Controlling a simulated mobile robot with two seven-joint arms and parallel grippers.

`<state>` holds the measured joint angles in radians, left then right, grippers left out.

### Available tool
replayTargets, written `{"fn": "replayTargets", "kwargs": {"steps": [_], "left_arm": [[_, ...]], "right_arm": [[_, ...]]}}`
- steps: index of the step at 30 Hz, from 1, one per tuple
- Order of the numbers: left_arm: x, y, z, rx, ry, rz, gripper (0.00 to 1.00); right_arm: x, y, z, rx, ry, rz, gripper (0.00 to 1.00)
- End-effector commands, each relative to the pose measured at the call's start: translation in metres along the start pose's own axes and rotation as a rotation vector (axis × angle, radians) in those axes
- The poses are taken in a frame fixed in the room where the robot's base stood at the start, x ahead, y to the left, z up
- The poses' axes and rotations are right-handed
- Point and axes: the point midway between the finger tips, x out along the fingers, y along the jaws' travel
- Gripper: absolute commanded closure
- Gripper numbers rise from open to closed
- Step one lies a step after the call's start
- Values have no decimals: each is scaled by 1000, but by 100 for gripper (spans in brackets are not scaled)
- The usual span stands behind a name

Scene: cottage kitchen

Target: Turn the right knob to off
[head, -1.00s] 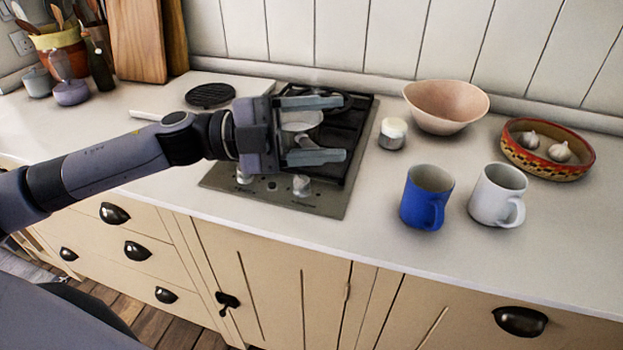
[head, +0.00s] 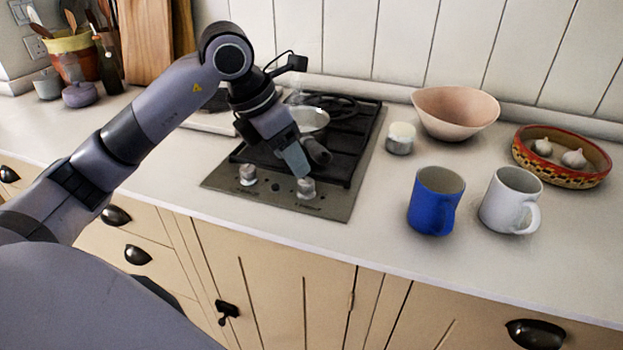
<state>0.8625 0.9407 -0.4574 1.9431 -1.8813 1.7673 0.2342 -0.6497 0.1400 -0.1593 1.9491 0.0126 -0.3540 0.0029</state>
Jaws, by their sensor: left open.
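The right knob (head: 306,188) is a silver knob on the front metal panel of the black gas hob (head: 345,206). The left knob (head: 247,175) sits beside it on the same panel. My left gripper (head: 307,166) points down just above and behind the right knob, with its jaws open and nothing between them. One fingertip looks very close to the top of the knob; I cannot tell whether it touches. The knob's pointer direction is too small to read. My right gripper is not in view.
A steel pan (head: 312,119) sits on the hob behind my gripper. Right of the hob stand a small lidded jar (head: 400,143), a blue mug (head: 434,205), a white mug (head: 508,205), a pink bowl (head: 452,112) and a patterned dish (head: 560,172) with garlic. The front counter strip is clear.

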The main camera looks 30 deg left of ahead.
Motion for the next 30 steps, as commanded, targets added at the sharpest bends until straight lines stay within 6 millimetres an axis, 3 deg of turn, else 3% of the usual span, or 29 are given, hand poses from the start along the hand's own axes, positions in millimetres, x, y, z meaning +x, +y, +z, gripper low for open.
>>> {"fn": "replayTargets", "kwargs": {"steps": [5, 18, 28, 30], "left_arm": [[7, 7, -2, -6, 10, 35, 41], [65, 9, -2, -6, 8, 33, 41], [70, 9, -2, -6, 8, 34, 41], [70, 9, -2, -6, 8, 34, 64]], "right_arm": [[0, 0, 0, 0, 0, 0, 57], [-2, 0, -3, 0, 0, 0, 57], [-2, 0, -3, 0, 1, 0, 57], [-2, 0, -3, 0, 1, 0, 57]]}}
